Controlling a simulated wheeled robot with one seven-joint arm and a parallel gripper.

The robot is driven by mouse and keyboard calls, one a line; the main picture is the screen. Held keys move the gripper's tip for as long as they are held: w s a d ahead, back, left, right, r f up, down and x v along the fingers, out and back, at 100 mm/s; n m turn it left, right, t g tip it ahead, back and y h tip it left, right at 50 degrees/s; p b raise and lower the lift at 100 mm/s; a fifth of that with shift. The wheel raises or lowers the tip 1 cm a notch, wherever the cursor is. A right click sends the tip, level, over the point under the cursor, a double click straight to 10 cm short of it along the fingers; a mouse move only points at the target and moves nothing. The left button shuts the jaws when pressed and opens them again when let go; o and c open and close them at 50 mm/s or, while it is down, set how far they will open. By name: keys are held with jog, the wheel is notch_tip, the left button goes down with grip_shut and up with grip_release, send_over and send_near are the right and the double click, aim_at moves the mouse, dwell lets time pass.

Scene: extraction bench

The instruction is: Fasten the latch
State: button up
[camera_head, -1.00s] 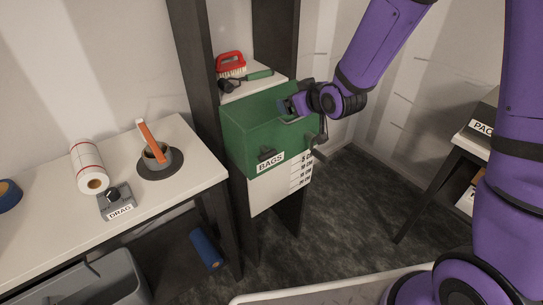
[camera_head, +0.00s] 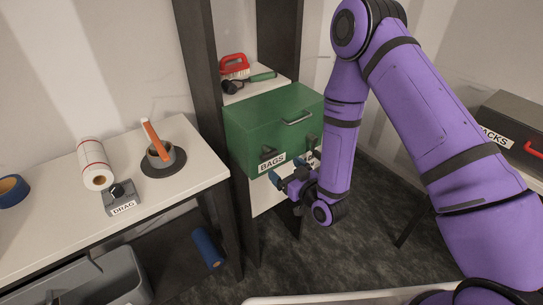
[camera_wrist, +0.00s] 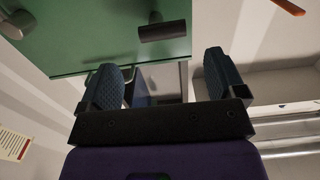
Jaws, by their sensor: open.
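The green box (camera_head: 245,128) labelled BAGS stands on the shelf unit with its lid down and a metal handle (camera_head: 297,118) on top. Two dark latch fittings sit on its front, the left one (camera_head: 270,156) and the right one (camera_head: 312,141). I cannot tell whether either is fastened. My gripper (camera_head: 284,176) is in front of the box's lower front edge. In the wrist view, my open fingers (camera_wrist: 160,85) have nothing between them. The green box front (camera_wrist: 95,35) lies beyond, with a dark latch lever (camera_wrist: 162,31) just past the fingertips.
The white bench (camera_head: 70,235) at left holds a paper roll (camera_head: 94,164), a grey DRAG block (camera_head: 120,198) and a grey cup (camera_head: 166,156) with an orange stick. Dark floor is clear below my gripper.

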aim_at(267, 155)
jog(key=x, duration=1)
jog(key=shift+s+a+f, duration=0.1)
jog(key=shift+f, duration=0.15)
jog(key=shift+c, duration=0.2)
jog(key=c, duration=0.9)
